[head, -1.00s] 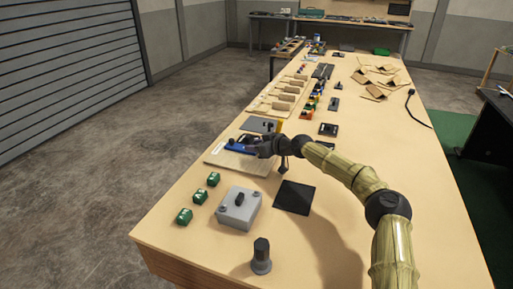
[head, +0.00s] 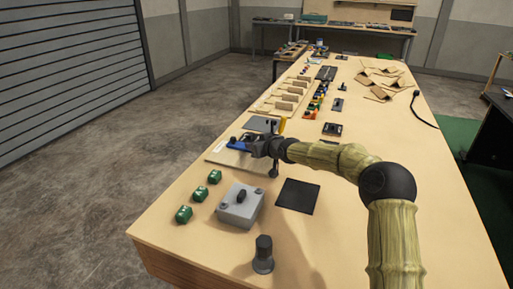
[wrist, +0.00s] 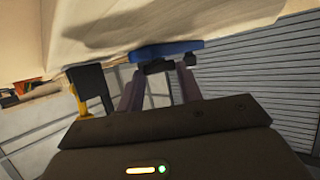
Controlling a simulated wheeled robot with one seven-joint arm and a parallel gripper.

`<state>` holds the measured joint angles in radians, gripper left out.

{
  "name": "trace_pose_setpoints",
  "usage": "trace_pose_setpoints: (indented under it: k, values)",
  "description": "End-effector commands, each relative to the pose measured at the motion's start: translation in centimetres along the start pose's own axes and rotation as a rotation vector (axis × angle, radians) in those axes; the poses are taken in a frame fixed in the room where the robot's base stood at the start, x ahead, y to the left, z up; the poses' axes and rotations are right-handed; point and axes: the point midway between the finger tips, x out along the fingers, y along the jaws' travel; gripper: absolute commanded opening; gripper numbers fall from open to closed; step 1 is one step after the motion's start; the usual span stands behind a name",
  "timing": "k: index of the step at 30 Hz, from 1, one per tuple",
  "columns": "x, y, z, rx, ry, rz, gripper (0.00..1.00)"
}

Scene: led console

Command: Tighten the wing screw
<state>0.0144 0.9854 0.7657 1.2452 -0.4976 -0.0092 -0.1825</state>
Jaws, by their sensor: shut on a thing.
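A blue clamp-like fixture (head: 238,144) lies on a pale board (head: 228,157) at the left side of the bench. My gripper (head: 254,147) reaches it from the right, low over the board. In the wrist view, the blue fixture (wrist: 168,50) spans the space just beyond the two purplish fingers of my gripper (wrist: 160,72). The fingers are closed on a small dark part at its edge, which appears to be the wing screw. Its wings are mostly hidden, so I cannot tell their angle.
A grey box with a knob (head: 240,205), green blocks (head: 200,193), a dark post (head: 263,253) and a black pad (head: 298,196) stand nearer. A yellow part (head: 282,125) is close behind my gripper.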

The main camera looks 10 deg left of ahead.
Motion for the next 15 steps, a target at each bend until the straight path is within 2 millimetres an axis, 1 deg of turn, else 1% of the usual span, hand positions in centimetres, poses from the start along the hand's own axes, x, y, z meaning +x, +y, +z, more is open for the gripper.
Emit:
trace_pose_setpoints:
  k: [1, 11, 12, 14, 15]
  values:
    - [0.11, -0.52, 0.10, 0.002, 0.000, -0.002, 0.13]
    - [-0.05, -0.14, 0.00, 0.008, 0.001, 0.008, 0.13]
    - [-0.06, -0.12, -0.01, 0.008, 0.001, 0.008, 0.38]
    - [-0.07, -0.07, -0.01, 0.008, 0.001, 0.009, 0.49]
    - [-0.08, -0.03, -0.02, 0.008, 0.001, 0.009, 0.57]
